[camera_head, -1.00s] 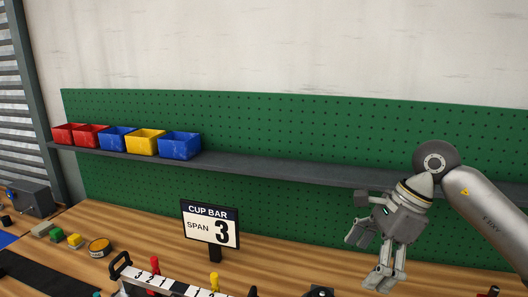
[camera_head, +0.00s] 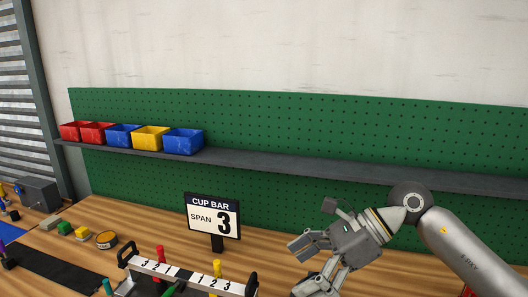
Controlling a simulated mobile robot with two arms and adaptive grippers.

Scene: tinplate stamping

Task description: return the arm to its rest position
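My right arm comes in from the right, and its grey gripper (camera_head: 303,268) hangs over the right part of the wooden bench. Its two fingers are spread apart with nothing visible between them, and they point down and to the left. The lower fingertip is close to the bottom edge of the picture. The gripper is to the right of the "CUP BAR SPAN 3" sign (camera_head: 213,217) and the white numbered bar (camera_head: 184,274), apart from both. My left gripper is not in view.
A dark shelf (camera_head: 290,170) on the green pegboard (camera_head: 320,120) runs behind the arm, with red, blue (camera_head: 183,141) and yellow bins at its left. Small blocks and a round tin (camera_head: 107,239) lie at the left of the bench (camera_head: 150,230). A red-topped peg (camera_head: 160,251) stands by the bar.

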